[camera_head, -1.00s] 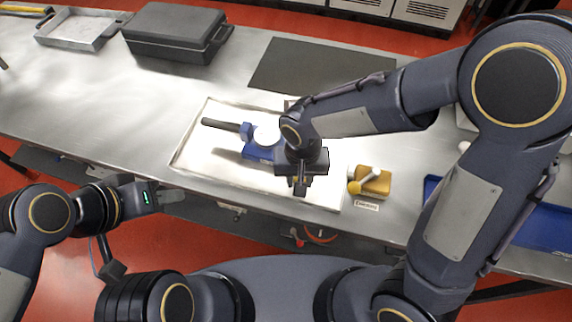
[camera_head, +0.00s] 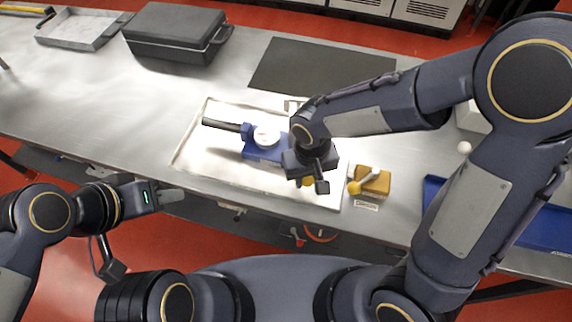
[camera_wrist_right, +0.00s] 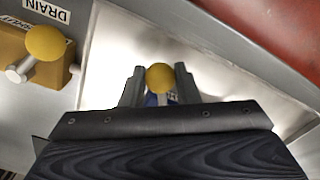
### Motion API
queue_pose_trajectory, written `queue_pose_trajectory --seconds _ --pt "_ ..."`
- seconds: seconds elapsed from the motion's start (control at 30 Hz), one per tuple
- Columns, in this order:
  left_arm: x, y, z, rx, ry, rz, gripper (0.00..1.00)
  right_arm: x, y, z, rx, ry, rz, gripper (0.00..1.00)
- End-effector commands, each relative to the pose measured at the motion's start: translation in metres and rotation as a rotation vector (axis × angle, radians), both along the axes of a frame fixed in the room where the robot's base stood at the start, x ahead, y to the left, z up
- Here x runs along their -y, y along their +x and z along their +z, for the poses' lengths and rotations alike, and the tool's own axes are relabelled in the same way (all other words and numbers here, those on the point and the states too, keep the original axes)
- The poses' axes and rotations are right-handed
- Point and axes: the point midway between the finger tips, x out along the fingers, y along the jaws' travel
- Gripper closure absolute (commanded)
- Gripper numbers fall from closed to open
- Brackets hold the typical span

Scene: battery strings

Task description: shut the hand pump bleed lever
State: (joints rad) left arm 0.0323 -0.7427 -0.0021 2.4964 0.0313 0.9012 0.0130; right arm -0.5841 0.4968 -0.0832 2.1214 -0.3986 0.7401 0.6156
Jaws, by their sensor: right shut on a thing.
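The blue hand pump (camera_head: 262,152) with a white gauge and a dark handle lies on the white tray (camera_head: 190,165). Its bleed lever has a yellow ball knob (camera_wrist_right: 159,77), which sits between the fingers of my right gripper (camera_wrist_right: 159,88) in the right wrist view. My right gripper (camera_head: 308,182) is shut on the lever, and the knob shows just below it in the head view. The arm and gripper hide the right end of the pump. My left gripper (camera_head: 170,195) is off the table's front edge, far from the pump; its jaw gap is not clear.
A brass block with a yellow-knobbed lever (camera_head: 372,181) stands right of the tray, by a label; in the wrist view a DRAIN label (camera_wrist_right: 47,10) shows near it. A dark case (camera_head: 175,33), a grey mat (camera_head: 320,66) and a blue tray (camera_head: 540,222) lie around.

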Motion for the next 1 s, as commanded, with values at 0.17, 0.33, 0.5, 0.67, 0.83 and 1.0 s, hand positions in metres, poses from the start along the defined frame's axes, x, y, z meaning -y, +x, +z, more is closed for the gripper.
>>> queue_pose_trajectory --seconds 0.17,0.33,0.5,0.67,0.83,1.0 --pt "0.000 0.000 0.002 0.000 0.000 0.000 0.64 0.006 0.002 0.001 0.000 0.000 0.083 0.95" --pt "0.000 0.000 0.004 0.000 0.000 0.000 0.64 0.012 0.003 0.001 0.000 0.000 0.155 0.95" --pt "0.000 0.000 0.004 0.000 0.000 0.000 0.64 0.013 0.004 0.000 0.001 0.000 0.187 0.95" --pt "0.000 0.000 0.004 0.000 0.000 0.000 0.64 0.013 0.004 0.000 0.001 0.000 0.187 0.95" --pt "0.000 0.000 0.005 0.000 0.000 0.000 0.64 0.014 0.005 0.001 0.000 0.000 0.199 0.95" --pt "0.000 0.000 0.007 0.000 0.000 0.000 0.64 0.019 0.007 0.001 0.000 0.001 0.270 0.95"
